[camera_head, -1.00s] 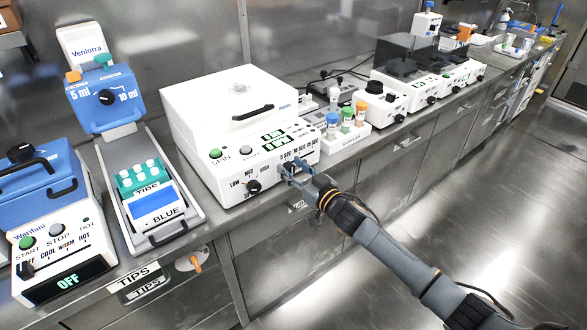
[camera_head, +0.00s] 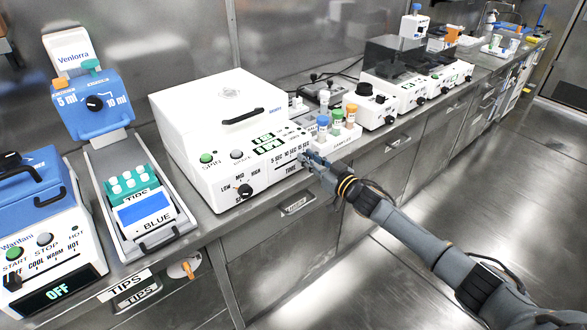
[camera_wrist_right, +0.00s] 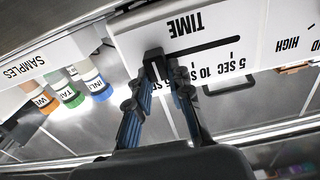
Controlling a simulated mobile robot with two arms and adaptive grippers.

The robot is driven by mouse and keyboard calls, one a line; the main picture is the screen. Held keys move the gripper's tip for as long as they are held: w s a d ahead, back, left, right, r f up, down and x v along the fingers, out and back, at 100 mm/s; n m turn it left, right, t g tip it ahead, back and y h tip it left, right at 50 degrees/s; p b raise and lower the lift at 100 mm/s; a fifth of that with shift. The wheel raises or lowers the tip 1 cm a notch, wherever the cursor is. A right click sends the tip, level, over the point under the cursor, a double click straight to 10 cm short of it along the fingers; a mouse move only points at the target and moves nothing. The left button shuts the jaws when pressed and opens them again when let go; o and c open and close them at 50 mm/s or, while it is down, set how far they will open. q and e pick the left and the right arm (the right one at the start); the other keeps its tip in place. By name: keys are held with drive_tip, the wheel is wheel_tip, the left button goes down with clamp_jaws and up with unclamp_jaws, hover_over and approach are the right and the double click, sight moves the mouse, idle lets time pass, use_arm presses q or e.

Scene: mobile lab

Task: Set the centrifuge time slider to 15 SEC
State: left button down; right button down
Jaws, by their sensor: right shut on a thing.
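The white centrifuge (camera_head: 215,130) stands on the counter with its lid closed. Its front panel has a green two-line display (camera_head: 269,143), a SPIN button, a speed knob and a TIME slot (camera_wrist_right: 210,47) marked 5, 10 and 15 SEC. My right gripper (camera_head: 306,159) is at the right end of the TIME slot and is shut on the dark slider knob. In the right wrist view, which shows the panel upside down, the fingertips (camera_wrist_right: 166,70) close around the knob at the 15 SEC end, partly covering that label. My left gripper is not in view.
A sample rack (camera_head: 336,140) with capped vials stands just right of the centrifuge, close to my right gripper. A pipette tip station (camera_head: 140,205) is on the left. More white devices line the counter at the right. The floor in front is clear.

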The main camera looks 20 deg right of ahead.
drive_tip(key=shift+w+d, duration=0.2)
drive_tip(key=shift+d, duration=0.35)
drive_tip(key=c, duration=1.2)
unclamp_jaws()
drive_tip(key=shift+d, duration=0.1)
drive_tip(key=v, duration=1.2)
